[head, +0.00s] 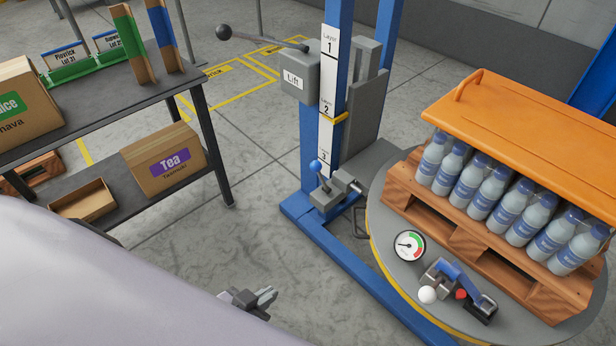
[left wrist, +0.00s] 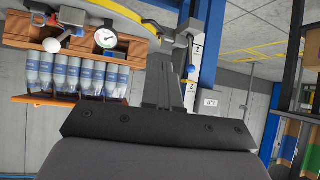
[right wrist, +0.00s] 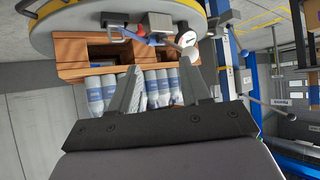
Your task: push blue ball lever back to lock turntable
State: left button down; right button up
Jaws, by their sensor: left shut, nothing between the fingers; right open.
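The blue ball lever (head: 316,165) stands on the grey lock block (head: 330,192) at the foot of the blue lift column, beside the turntable's left edge. The round grey turntable (head: 392,268) has a yellow rim and carries a loaded pallet. My left gripper (head: 268,297) is shut and empty, low in the head view, below and left of the lever and apart from it. Its closed fingers (left wrist: 168,82) also show in the left wrist view. My right gripper (right wrist: 160,68) is open and empty, seen only in the right wrist view, with the pallet load beyond it.
The blue lift column (head: 340,60) rises behind the lever, with a grey lift box (head: 298,78). A gauge (head: 409,246), white ball (head: 427,294) and red ball (head: 461,294) sit at the turntable's front. A shelf (head: 150,95) with boxes stands left. Floor between shelf and column is clear.

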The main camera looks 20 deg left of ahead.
pick_arm(q)
jog(key=w+a+f+n+t+b, duration=0.2)
jog(key=w+n+b, duration=0.4)
jog(key=w+b, duration=0.3)
jog(key=w+a+f+n+t+b, duration=0.3)
jog(key=w+a+f+n+b, duration=0.1)
jog(key=w+n+b, duration=0.3)
jog(key=w+a+f+n+t+y+b, duration=0.1)
jog(key=w+a+f+n+t+b, duration=0.1)
jog(key=w+n+b, duration=0.4)
jog(key=w+a+f+b, duration=0.1)
jog(key=w+a+b, duration=0.1)
jog(key=w+b, duration=0.3)
jog(key=shift+t+b, duration=0.3)
jog(key=shift+b, duration=0.05)
pick_arm(e)
jog(key=w+a+f+y, duration=0.1)
jog(key=w+a+f, duration=0.1)
jog(key=a+f, duration=0.2)
jog(key=w+a+f+t+y, duration=0.1)
jog(key=a+f, duration=0.3)
jog(key=f, duration=0.6)
jog(key=shift+w+f+n+y, duration=0.3)
jog(key=shift+w+f+y, duration=0.05)
jog(key=shift+w+y, duration=0.25)
pick_arm(q)
jog(key=shift+w, duration=0.1)
